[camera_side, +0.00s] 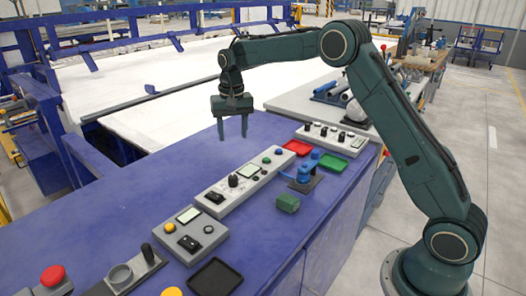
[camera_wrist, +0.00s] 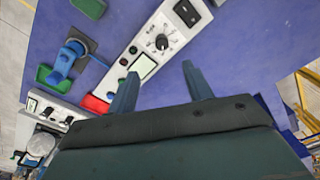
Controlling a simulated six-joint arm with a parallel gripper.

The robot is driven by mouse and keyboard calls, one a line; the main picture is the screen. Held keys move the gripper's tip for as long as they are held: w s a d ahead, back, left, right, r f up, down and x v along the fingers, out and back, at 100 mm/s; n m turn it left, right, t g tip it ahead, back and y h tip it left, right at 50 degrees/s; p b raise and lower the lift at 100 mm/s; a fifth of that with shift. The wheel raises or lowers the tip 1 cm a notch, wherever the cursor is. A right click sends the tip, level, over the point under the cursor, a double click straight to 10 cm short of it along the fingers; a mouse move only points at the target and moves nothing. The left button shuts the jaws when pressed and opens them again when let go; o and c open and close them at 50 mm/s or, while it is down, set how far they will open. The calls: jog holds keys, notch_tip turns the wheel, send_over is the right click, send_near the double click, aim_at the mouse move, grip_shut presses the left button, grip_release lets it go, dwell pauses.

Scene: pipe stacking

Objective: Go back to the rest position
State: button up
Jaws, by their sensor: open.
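My gripper (camera_side: 233,136) hangs from my dark green arm, fingers pointing down, above the far part of the blue bench (camera_side: 120,205). Its two fingers are apart with nothing between them. In the wrist view the open fingers of my gripper (camera_wrist: 158,84) reach over bare purple-blue bench top (camera_wrist: 240,40), beside a grey control panel. A green block (camera_side: 287,202) lies on the bench, apart from my gripper. A blue fixture (camera_side: 303,170) stands just behind it, and also shows in the wrist view (camera_wrist: 62,62).
Grey control panels (camera_side: 240,180) with knobs and buttons run along the bench. A red tray (camera_side: 297,147), a green tray (camera_side: 332,162) and a black tray (camera_side: 215,278) lie nearby. A grey side table (camera_side: 300,98) holds pipes. The space around my raised arm looks clear.

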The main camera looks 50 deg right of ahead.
jog(key=s+a+r+n+t, duration=0.35)
jog(key=s+r, duration=0.95)
jog(key=s, duration=0.5)
jog(key=s+a+f+n+t, duration=0.1)
jog(key=s, duration=0.9)
jog(key=s+a+f+n, duration=0.1)
jog(key=s+f+n, duration=0.1)
jog(key=s, duration=0.9)
jog(key=shift+a+f+t, duration=0.2)
jog(key=shift+a+t, duration=0.15)
